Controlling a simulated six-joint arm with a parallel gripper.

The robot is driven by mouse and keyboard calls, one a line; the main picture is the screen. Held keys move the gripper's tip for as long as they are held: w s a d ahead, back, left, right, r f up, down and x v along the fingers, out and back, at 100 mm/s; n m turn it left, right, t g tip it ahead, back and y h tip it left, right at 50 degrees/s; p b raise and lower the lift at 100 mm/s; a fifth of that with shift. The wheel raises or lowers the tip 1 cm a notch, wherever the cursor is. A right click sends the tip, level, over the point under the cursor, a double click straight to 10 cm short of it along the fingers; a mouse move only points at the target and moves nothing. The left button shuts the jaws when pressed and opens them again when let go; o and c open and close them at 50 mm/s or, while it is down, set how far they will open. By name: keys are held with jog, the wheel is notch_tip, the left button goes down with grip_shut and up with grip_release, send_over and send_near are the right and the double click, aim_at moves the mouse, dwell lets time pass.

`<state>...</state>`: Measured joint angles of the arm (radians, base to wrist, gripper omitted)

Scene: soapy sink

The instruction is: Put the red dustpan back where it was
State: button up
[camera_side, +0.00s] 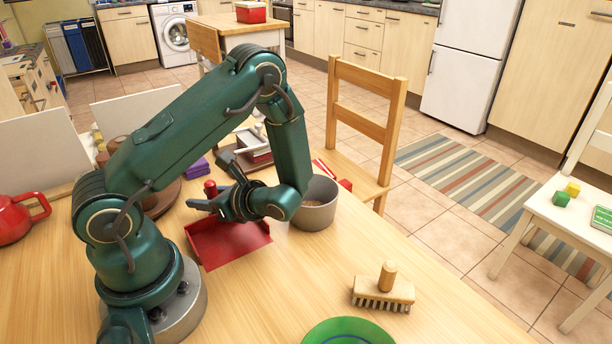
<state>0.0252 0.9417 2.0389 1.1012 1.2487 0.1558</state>
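The red dustpan (228,246) lies on the wooden table, right of my arm's base, with its flat pan toward the camera. A red upright piece (210,188), apparently its handle, shows at its far left side. My gripper (211,180) is low over the far side of the dustpan, its fingers spread apart with the red piece showing between them. I see no finger closed on it. My wrist hides part of the dustpan's far edge.
A grey pot (317,207) stands close right of my wrist. A wooden brush (384,291) and a green plate (347,333) are near the front. A red kettle (15,218) is at left. A purple block (196,168) lies behind the gripper. The table's front middle is clear.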

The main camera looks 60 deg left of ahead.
dwell(0.3)
jog(key=shift+r, duration=0.15)
jog(key=v, duration=1.1)
jog(key=shift+w+d+r, duration=0.15)
jog(key=shift+d, duration=0.15)
jog(key=shift+d+r+n+h, duration=0.3)
jog(key=shift+r+n+h, duration=0.15)
jog(key=shift+n+h, duration=0.3)
jog(key=s+d+r+n+t+h, duration=0.2)
jog(key=d+r+n+t+h, duration=0.6)
jog(key=d+n+t+h, duration=0.1)
jog(key=shift+d+r+n+t+h, duration=0.15)
jog(key=shift+r+n+t+h, duration=0.1)
jog(key=shift+n+t+h, duration=1)
jog(key=shift+s+n+g, duration=0.15)
jog(key=shift+n+g, duration=0.15)
jog(key=shift+g, duration=0.15)
